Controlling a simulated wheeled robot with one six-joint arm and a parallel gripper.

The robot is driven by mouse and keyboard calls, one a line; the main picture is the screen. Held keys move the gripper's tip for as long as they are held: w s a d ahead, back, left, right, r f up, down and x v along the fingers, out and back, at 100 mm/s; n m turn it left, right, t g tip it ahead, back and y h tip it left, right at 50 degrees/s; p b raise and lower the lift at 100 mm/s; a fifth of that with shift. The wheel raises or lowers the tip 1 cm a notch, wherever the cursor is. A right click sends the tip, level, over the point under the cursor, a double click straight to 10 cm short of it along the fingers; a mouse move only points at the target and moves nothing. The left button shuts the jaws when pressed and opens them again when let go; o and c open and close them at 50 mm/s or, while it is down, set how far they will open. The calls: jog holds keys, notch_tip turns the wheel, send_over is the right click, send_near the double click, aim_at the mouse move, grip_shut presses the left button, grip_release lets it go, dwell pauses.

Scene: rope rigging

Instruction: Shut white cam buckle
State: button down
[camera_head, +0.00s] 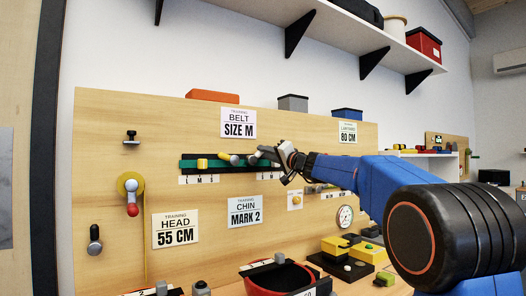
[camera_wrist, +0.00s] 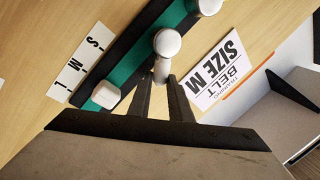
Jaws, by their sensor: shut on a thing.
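My gripper (camera_head: 277,155) is at the right part of a black rail with a green strap (camera_head: 218,162) on the upright wooden board. In the wrist view, my fingers (camera_wrist: 163,82) are shut on a pale grey-white, round-ended lever (camera_wrist: 167,43), which looks like the white cam buckle's lever. It sticks out over the green strap. A second pale lever (camera_head: 230,158) stands to its left in the head view; it also shows at the wrist view's top edge (camera_wrist: 209,6). A white block (camera_wrist: 106,94) sits on the strap nearby. The lever's base is partly hidden by its knob.
A yellow block (camera_head: 202,163) sits at the rail's left. A SIZE M sign (camera_head: 238,123) hangs above the rail and a CHIN sign (camera_head: 245,211) below. A red bowl (camera_head: 279,279) and a yellow-and-black fixture (camera_head: 352,250) are on the bench below.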

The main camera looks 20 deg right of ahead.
jog(key=shift+w+d+f+m+t+h, duration=0.15)
jog(key=shift+f+m, duration=0.15)
jog(key=shift+m, duration=0.4)
jog(key=shift+s+d+f+m+t+h, duration=0.1)
jog(key=shift+f+m+t+h, duration=0.15)
jog(key=shift+m, duration=0.45)
jog(key=shift+w+d+f+m+t+h, duration=0.1)
jog(key=shift+f+m, duration=0.2)
jog(key=shift+m, duration=0.4)
jog(key=shift+f, duration=0.1)
jog(key=c, duration=1.6)
grip_release()
jog(key=v, duration=1.7)
jog(key=shift+s+d, duration=0.1)
jog(key=shift+s, duration=0.15)
